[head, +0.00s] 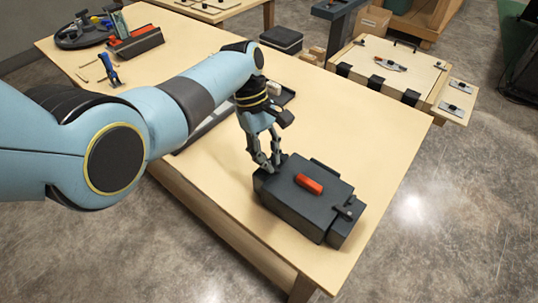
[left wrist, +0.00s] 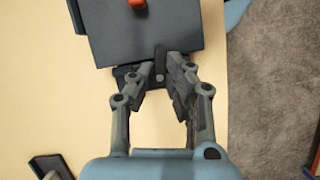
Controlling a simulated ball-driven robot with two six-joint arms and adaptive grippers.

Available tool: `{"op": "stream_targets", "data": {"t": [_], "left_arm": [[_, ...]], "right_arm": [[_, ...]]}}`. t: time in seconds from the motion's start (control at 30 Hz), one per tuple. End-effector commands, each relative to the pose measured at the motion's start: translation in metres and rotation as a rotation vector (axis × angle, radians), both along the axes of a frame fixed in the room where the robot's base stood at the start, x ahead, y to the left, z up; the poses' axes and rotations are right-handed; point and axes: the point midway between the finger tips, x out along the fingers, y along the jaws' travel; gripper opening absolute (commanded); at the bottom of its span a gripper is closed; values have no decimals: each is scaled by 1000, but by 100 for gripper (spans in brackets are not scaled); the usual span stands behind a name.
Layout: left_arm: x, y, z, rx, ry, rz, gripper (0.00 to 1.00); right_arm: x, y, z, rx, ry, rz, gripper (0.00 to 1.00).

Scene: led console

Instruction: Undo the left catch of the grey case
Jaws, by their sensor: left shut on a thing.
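The grey case (head: 305,212) lies closed on the near part of the wooden table, with an orange handle (head: 309,183) on its lid. My left gripper (head: 268,168) reaches down to the case's far left end. In the left wrist view, the left catch (left wrist: 160,62) is a dark narrow lever at the case's end, and my left gripper (left wrist: 164,76) is shut on it. The fingers hide part of the catch in the head view. The other catch (head: 347,211) shows at the near right end. My right gripper is out of view.
A shallow grey tray (head: 209,126) lies behind the gripper. Screwdrivers, a toolbox (head: 136,42) and a black box (head: 281,39) stand farther back. A wooden chest (head: 385,74) with black straps stands beyond the table. The table is clear to the right of the case.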

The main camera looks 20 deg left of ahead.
Motion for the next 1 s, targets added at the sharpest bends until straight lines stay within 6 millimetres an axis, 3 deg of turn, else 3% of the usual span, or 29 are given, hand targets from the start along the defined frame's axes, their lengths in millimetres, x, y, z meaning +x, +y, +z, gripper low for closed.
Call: {"op": "stream_targets", "data": {"t": [1.0], "left_arm": [[1, -2, 0, 0, -1, -958, 0]], "right_arm": [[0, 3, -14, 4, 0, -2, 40]]}}
